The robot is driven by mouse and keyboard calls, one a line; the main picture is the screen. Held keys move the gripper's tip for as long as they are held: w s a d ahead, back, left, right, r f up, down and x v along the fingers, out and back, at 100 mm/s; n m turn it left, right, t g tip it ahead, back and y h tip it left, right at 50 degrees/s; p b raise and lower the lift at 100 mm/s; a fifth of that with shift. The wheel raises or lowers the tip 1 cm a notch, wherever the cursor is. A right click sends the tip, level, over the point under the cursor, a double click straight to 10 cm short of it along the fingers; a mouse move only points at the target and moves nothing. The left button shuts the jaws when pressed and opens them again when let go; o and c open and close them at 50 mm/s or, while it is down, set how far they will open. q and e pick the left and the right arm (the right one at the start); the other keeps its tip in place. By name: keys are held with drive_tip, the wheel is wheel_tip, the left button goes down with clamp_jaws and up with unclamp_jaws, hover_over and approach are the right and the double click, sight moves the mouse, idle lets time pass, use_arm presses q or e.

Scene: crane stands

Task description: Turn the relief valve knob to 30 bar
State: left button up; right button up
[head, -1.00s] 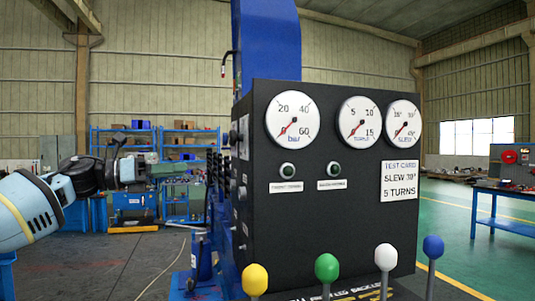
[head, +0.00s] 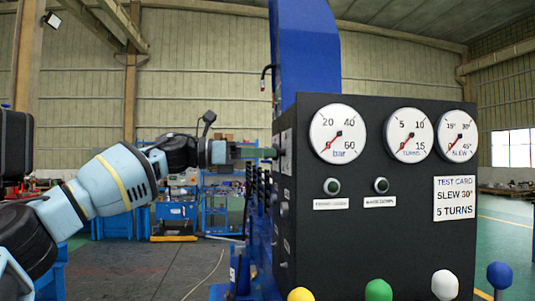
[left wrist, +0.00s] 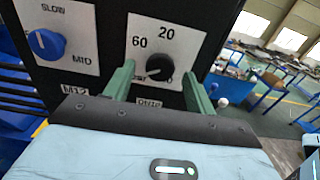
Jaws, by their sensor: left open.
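The relief valve knob (left wrist: 159,68) is a round black knob on a white plate marked 60 and 20 in the left wrist view. My left gripper (left wrist: 158,74) is open, its two green fingers on either side of the knob with gaps; whether the tips reach past its face I cannot tell. In the head view my left gripper (head: 266,153) is at the left side of the black console (head: 390,240), and the knob is hidden. The bar gauge (head: 337,134) has its red needle at the lower left, near the scale's low end. My right gripper is out of view.
A blue knob (left wrist: 46,44) marked SLOW and MID sits left of the black knob. A test card (head: 454,198) reads SLEW 30°, 5 TURNS. Coloured levers, one with a green ball (head: 378,290), stand in front of the console.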

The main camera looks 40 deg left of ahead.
use_arm(q)
drive_tip(key=shift+x, duration=0.85)
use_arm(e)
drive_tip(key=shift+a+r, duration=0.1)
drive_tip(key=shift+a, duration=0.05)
use_arm(q)
drive_tip(key=c, duration=1)
drive_tip(key=shift+o, duration=0.2)
drive_tip(key=shift+n+b, duration=0.7)
drive_tip(key=shift+n, duration=6.7)
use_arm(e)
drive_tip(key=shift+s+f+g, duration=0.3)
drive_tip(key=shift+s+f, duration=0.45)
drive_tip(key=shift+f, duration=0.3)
